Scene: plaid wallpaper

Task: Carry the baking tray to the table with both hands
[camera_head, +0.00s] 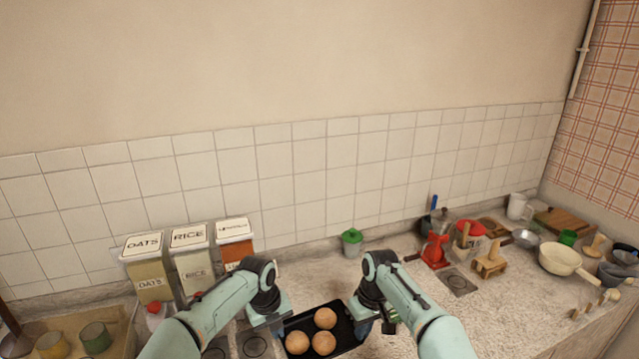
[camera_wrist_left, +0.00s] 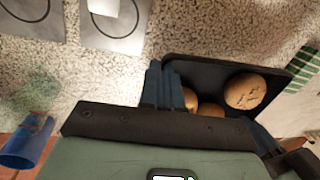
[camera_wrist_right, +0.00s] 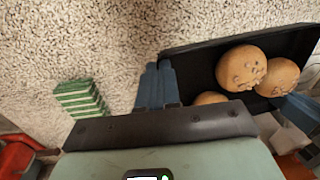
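The black baking tray (camera_head: 345,327) is low in the head view, over the speckled counter, with three round brown buns (camera_head: 325,318) in it. My left gripper (camera_head: 281,322) is at the tray's left end and my right gripper (camera_head: 366,318) at its right end. In the left wrist view the blue fingers are spread apart, one just outside the tray (camera_wrist_left: 215,72) and one across it. In the right wrist view the fingers are likewise apart at the tray (camera_wrist_right: 195,62). Contact with the rim is hidden by the gripper bodies. The table cannot be made out.
Oats, rice and a third canister (camera_head: 235,240) stand at the back left. A green-lidded jar (camera_head: 352,242) stands behind the tray. A red grinder (camera_head: 434,250), a wooden stand (camera_head: 489,262) and a cream pan (camera_head: 563,260) crowd the right. Counter at front right is fairly clear.

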